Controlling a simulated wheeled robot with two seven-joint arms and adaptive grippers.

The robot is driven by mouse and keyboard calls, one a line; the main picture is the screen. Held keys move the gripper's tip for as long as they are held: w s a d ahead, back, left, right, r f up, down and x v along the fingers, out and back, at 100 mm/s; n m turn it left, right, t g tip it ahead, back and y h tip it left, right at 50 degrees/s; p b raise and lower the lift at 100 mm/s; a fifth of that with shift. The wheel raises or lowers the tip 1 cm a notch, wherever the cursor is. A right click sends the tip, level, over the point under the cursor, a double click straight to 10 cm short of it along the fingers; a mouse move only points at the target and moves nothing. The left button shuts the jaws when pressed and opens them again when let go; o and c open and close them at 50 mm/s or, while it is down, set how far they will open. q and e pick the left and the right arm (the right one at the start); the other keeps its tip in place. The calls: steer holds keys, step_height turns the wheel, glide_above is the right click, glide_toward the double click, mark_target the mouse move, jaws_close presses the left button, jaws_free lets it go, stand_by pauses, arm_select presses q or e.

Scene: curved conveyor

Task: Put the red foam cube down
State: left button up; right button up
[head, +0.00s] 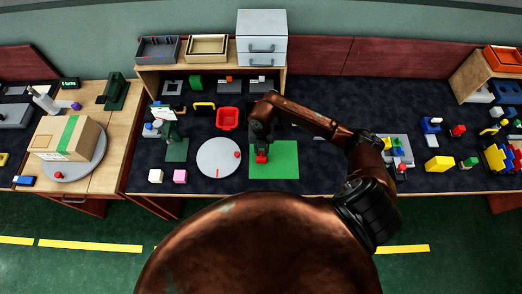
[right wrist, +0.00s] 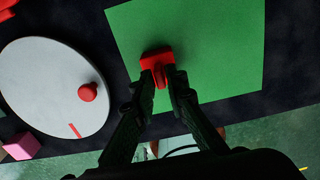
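The red foam cube (head: 261,158) is at the upper left part of the green mat (head: 287,165) in the head view. In the right wrist view, the cube (right wrist: 153,60) shows at the fingertips of my right gripper (right wrist: 165,78), with red between them. The gripper looks shut on it. The green mat (right wrist: 225,50) lies below the cube; I cannot tell whether the cube touches it. My right gripper (head: 261,147) points down over the mat in the head view and hides part of the cube. My left gripper is not in view.
Left of the mat is a round grey disc (head: 216,160) with a red knob (head: 237,154). A red tray (head: 228,118) stands behind the disc. A pink cube (head: 180,176) and a white cube (head: 155,175) sit near the front edge. The mat's right part is clear.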

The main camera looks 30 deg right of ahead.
steer(key=shift+o, duration=1.2)
steer(key=shift+r, duration=0.1)
step_height(320, 180, up, 12)
